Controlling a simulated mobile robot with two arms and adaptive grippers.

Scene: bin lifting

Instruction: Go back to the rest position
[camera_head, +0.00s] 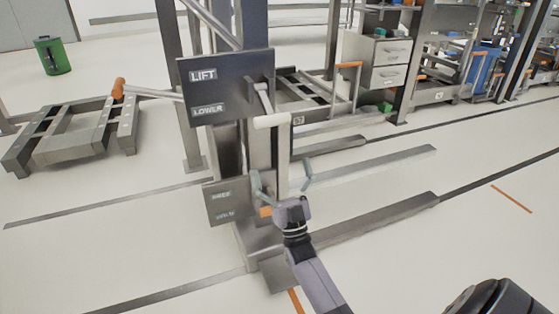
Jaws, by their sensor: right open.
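My right gripper (282,183) is in front of the lifting machine, at the end of my arm that comes up from the bottom. Its two pale fingers are spread apart and I see nothing between them. It is near the lower sign plate (222,203), to that plate's right. Above it is the dark panel (226,84) marked LIFT and LOWER, with a pale-gripped handle (271,121) on its right side. My left gripper is out of view.
Low metal forks (380,215) stretch right from the machine over the pale floor. A green bin (52,56) is at far left. Shelving and drawers (384,62) line the back right. Floor at lower right is largely clear.

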